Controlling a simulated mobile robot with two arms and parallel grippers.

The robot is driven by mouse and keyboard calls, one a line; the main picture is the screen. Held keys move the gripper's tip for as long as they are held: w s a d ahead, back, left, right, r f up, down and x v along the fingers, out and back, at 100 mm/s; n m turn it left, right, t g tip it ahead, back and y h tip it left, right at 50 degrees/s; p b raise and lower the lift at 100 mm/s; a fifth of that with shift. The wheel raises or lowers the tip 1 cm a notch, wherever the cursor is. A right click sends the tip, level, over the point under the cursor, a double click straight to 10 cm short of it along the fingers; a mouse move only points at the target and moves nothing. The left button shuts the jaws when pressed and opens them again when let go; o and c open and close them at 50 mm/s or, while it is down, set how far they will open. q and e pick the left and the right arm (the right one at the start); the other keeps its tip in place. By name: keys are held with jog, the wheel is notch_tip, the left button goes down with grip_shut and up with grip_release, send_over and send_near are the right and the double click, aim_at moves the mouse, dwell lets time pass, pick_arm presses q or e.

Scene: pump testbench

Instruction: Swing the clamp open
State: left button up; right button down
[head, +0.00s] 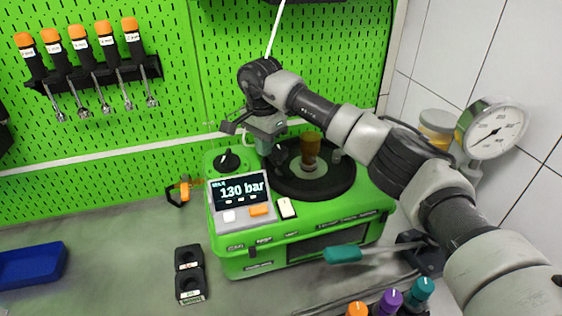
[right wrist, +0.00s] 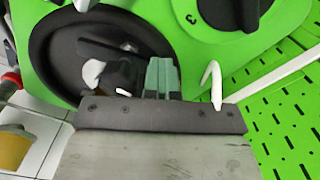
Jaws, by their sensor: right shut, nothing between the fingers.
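The green test bench (head: 300,232) stands on the grey table, with a round black plate (head: 325,183) on its top. An amber-brown cylinder (head: 310,150) stands upright on the plate. A dark bar that looks like the clamp (right wrist: 120,52) lies over the plate in the right wrist view, partly hidden by my gripper. My right gripper (head: 266,143) is over the plate's rear left edge. Its greenish fingers show in the right wrist view (right wrist: 162,76), shut and empty, close beside the dark bar; I cannot tell whether they touch. My left gripper is not in view.
A display reading 130 bar (head: 241,190) and a black knob (head: 229,160) sit left of the plate. A white hook (right wrist: 212,84) is near my fingers. A teal-handled tool (head: 343,254) lies in front, a gauge (head: 490,130) is at right.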

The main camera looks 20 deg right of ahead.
jog(key=shift+w+a+r, duration=0.2)
jog(key=shift+r, duration=0.3)
jog(key=shift+w+a+r, duration=0.15)
jog(key=shift+r, duration=0.35)
jog(key=shift+t, duration=0.3)
notch_tip(320, 180, up, 7)
jog(key=p, duration=0.5)
jog(key=shift+w+a, duration=0.3)
jog(key=shift+w, duration=0.05)
jog(key=shift+d, duration=0.1)
jog(key=shift+f, duration=0.15)
